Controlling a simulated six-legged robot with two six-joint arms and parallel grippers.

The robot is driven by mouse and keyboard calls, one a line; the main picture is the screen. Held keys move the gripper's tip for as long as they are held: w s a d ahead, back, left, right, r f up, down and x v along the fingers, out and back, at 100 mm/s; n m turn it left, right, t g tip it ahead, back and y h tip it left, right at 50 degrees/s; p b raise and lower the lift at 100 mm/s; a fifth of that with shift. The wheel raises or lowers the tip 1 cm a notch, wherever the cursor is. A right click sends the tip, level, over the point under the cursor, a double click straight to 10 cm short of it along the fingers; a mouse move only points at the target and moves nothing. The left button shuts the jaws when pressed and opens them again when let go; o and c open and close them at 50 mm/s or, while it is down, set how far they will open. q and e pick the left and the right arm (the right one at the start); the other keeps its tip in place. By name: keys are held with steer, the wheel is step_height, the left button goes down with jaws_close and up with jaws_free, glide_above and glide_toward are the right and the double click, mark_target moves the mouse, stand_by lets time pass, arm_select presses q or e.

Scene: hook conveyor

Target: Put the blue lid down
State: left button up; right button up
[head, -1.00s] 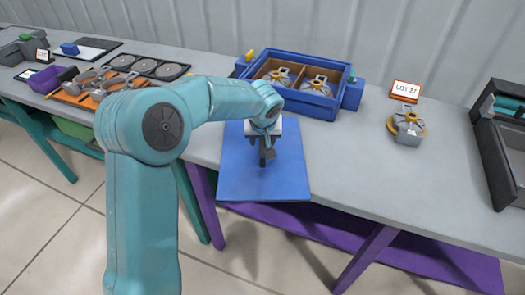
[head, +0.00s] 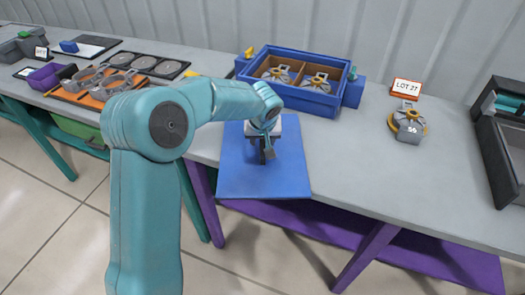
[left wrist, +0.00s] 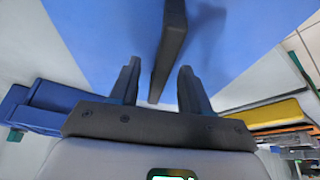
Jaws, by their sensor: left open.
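The blue lid (head: 290,183) is a flat blue panel at the table's front edge, in front of the blue crate. It seems to lie flat, its near side reaching past the edge; whether it touches the table everywhere I cannot tell. My left gripper (head: 266,152) is over the lid's middle. In the left wrist view the lid (left wrist: 245,35) fills the upper part. A dark upright bar, the lid's handle (left wrist: 170,40), stands between the open fingers of my left gripper (left wrist: 158,82), with gaps on both sides. My right gripper is not in view.
The blue crate (head: 300,100), open on top, holds metal parts with orange rings. A similar part (head: 408,128) stands to the right by a LOT 27 sign (head: 405,88). A dark box (head: 495,160) is at far right. Clear table lies right of the lid.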

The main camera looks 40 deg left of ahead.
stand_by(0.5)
arm_select(q)
jaws_close()
stand_by(1.3)
